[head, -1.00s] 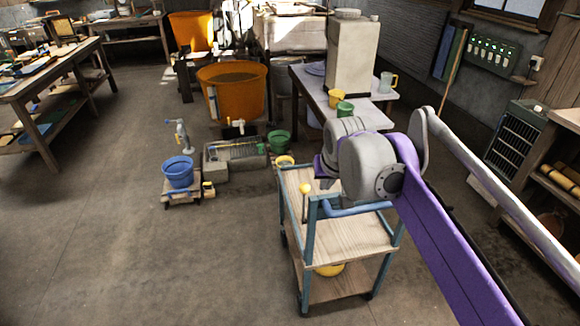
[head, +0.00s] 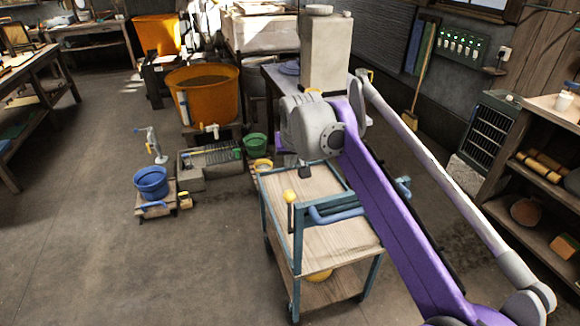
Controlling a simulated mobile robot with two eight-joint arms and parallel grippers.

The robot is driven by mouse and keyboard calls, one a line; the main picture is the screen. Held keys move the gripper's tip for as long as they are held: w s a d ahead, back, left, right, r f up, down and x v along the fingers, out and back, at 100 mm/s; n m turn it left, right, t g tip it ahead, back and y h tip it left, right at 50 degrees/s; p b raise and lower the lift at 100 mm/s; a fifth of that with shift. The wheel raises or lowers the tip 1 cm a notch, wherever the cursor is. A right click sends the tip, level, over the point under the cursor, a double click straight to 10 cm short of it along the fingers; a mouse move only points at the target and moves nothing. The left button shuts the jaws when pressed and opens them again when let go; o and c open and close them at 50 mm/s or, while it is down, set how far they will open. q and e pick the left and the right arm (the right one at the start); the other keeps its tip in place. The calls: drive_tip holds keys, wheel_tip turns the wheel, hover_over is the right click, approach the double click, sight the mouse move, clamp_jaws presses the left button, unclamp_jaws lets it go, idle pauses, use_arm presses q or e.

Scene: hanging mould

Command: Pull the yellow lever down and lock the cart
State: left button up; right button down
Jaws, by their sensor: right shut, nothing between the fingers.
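The cart (head: 330,247) has a blue metal frame and wooden shelves and stands at the centre front. Its lever (head: 290,196) is a thin upright stem with a yellow ball on top, at the cart's near left corner by the blue handle bar. My right arm comes in from the lower right, over the cart. My right gripper (head: 304,171) shows only as a small dark tip below the grey wrist; it is shut and empty, beyond the lever and apart from it in the picture. My left gripper is out of view.
A blue bucket (head: 152,182) stands on a low wooden dolly left of the cart. A stone trough (head: 205,170), a green bucket (head: 255,145) and a big orange tub (head: 203,92) are behind. Shelves (head: 535,160) line the right. The floor at front left is clear.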

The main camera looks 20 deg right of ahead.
drive_tip(key=b+x, duration=0.1)
drive_tip(key=x, duration=0.7)
drive_tip(key=s, duration=0.4)
drive_tip(key=shift+a+f+b, duration=0.2)
drive_tip(key=shift+a+b, duration=0.1)
drive_tip(key=shift+a, duration=0.05)
drive_tip(key=shift+s, duration=0.1)
